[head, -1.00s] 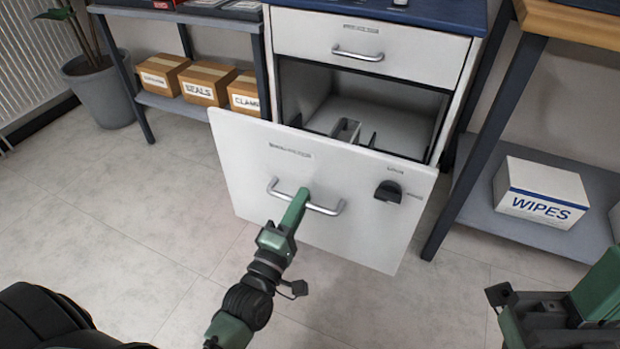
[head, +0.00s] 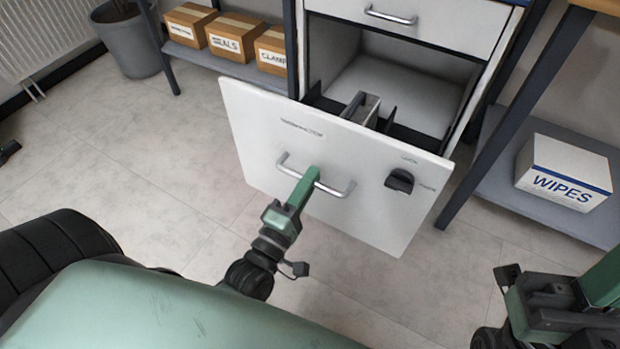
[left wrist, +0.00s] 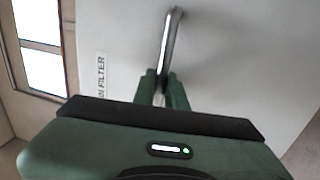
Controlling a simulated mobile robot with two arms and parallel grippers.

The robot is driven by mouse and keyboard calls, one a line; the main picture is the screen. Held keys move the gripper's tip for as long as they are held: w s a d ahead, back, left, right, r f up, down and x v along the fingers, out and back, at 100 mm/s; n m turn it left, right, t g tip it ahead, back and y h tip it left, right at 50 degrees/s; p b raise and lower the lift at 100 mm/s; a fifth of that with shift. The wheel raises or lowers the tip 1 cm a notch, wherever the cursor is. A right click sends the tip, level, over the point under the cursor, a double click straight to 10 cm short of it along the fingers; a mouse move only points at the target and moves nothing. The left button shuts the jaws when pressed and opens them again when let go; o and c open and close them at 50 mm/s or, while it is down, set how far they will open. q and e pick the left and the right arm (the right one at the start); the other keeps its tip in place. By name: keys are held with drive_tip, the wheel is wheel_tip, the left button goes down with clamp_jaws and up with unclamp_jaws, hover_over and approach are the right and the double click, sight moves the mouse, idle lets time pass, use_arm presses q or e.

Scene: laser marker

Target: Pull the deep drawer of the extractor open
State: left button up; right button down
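The deep drawer (head: 260,140) of the extractor stands pulled well out of the white cabinet, with its inside showing behind the front panel. Its silver bar handle (head: 338,190) runs across the panel, and a black knob (head: 399,181) sits to the right. My left gripper (head: 311,174) is at the handle. In the left wrist view the handle (left wrist: 170,40) runs between the two green fingers (left wrist: 162,88), which close around it.
A shallow upper drawer (head: 420,22) is shut above the opening. A WIPES box (head: 565,175) sits on a low shelf at right, beside a dark table leg. Cartons (head: 232,38) stand on a shelf at left, near a grey plant pot (head: 128,42).

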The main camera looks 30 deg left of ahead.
use_arm(q)
drive_tip(key=o, duration=0.4)
drive_tip(key=s, duration=0.2)
drive_tip(key=s+f+p, duration=0.1)
drive_tip(key=s, duration=0.4)
drive_tip(key=shift+s+a+f+p, duration=0.15)
drive_tip(key=shift+s+f+p, duration=0.15)
drive_tip(key=shift+s+p, duration=0.1)
drive_tip(key=shift+w, duration=0.1)
